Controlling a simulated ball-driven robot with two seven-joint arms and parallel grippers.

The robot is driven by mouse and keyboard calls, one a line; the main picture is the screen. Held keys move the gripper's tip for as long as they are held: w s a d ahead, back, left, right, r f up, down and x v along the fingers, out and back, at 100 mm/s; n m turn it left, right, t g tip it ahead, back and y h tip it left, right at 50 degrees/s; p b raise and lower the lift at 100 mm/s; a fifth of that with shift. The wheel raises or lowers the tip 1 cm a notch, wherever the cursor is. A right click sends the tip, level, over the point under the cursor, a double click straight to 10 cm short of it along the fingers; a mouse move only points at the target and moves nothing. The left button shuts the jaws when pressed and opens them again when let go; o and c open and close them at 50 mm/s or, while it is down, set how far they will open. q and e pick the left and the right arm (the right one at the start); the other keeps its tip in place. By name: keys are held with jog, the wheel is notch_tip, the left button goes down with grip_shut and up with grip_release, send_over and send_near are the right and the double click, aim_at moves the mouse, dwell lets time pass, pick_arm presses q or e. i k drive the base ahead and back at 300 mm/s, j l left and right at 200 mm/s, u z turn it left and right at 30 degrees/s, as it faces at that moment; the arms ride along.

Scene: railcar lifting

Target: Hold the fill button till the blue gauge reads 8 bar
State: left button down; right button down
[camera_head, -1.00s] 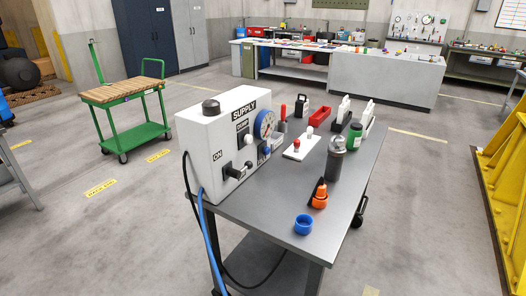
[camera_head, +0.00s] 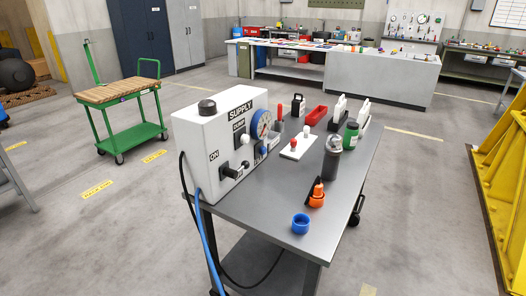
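The white supply box (camera_head: 212,153) stands on the left part of the grey table (camera_head: 262,200). Its front face carries the labels SUPPLY, DUMP and ON, a black lever (camera_head: 236,171), a white knob (camera_head: 244,139) and a blue button (camera_head: 263,150); the label by the blue button is too small to read. The blue-rimmed gauge (camera_head: 262,124) sits at the far end of that face, seen at a slant, and its reading cannot be made out. Neither of my grippers is in view.
On the table are a blue cup (camera_head: 300,223), an orange item (camera_head: 316,194), a dark cylinder (camera_head: 332,158), a green bottle (camera_head: 351,136), a white plate with two knobs (camera_head: 297,147) and a red tray (camera_head: 316,116). A green cart (camera_head: 132,137) stands left; a yellow frame (camera_head: 510,170) stands right.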

aim_at(263, 150)
jog(key=u, duration=0.65)
jog(key=l+u, duration=1.3)
jog(key=k+l+u, duration=0.1)
jog(key=l, duration=0.35)
jog(key=k+l, duration=0.15)
jog(key=l, duration=0.25)
jog(key=k+l+u, duration=0.15)
jog(key=l, duration=0.3)
jog(key=k+l, duration=0.15)
jog(key=l, duration=0.25)
jog(key=k+l+u, duration=0.15)
jog(key=l, duration=0.25)
jog(key=k+l+u, duration=0.1)
jog(key=l, duration=0.3)
jog(key=k, duration=0.1)
